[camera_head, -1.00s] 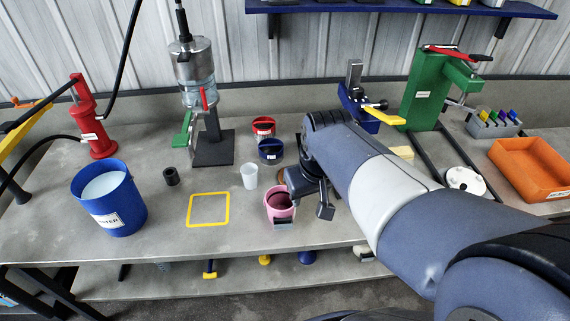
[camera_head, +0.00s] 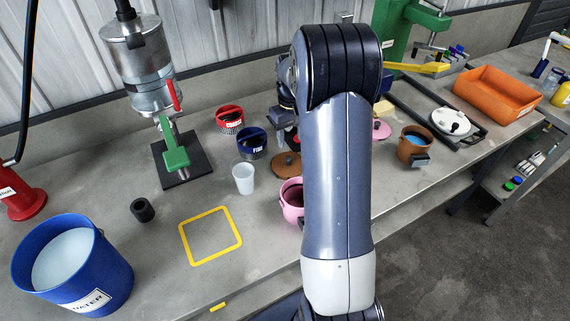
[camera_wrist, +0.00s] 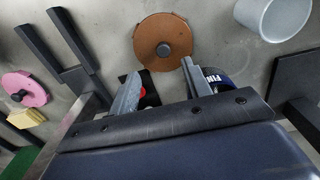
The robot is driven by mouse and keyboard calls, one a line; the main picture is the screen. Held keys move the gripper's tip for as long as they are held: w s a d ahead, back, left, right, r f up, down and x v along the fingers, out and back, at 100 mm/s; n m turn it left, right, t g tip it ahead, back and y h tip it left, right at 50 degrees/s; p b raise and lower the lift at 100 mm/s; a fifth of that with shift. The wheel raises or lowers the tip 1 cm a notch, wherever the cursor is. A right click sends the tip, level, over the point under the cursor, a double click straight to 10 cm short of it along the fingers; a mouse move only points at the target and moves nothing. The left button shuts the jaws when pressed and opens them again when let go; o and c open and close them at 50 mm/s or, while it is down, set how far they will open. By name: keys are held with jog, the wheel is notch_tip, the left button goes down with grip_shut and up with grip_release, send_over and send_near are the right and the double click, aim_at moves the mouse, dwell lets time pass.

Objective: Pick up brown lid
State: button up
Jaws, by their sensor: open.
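The brown lid (camera_head: 286,165) lies flat on the grey bench, a round disc with a dark centre knob. In the wrist view the brown lid (camera_wrist: 150,48) lies just past the fingertips, its knob near the line between them. My gripper (camera_wrist: 160,76) is open and empty, its two grey fingers apart. In the head view my gripper (camera_head: 288,137) is partly hidden by my arm, behind and above the lid. I see no contact with the lid.
A white cup (camera_head: 243,178), a pink pot (camera_head: 290,207) and a blue-rimmed container (camera_head: 252,146) stand close around the lid. A red-rimmed container (camera_head: 230,120) is behind. A brown pot (camera_head: 410,148) and a pink lid (camera_head: 381,130) are to the right.

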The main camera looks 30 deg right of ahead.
aim_at(289, 157)
notch_tip(289, 157, down, 4)
jog(key=f, duration=0.1)
jog(key=f+p, duration=0.1)
jog(key=f, duration=0.3)
jog(key=shift+w+a, duration=0.2)
jog(key=shift+w, duration=0.05)
grip_shut()
dwell(0.3)
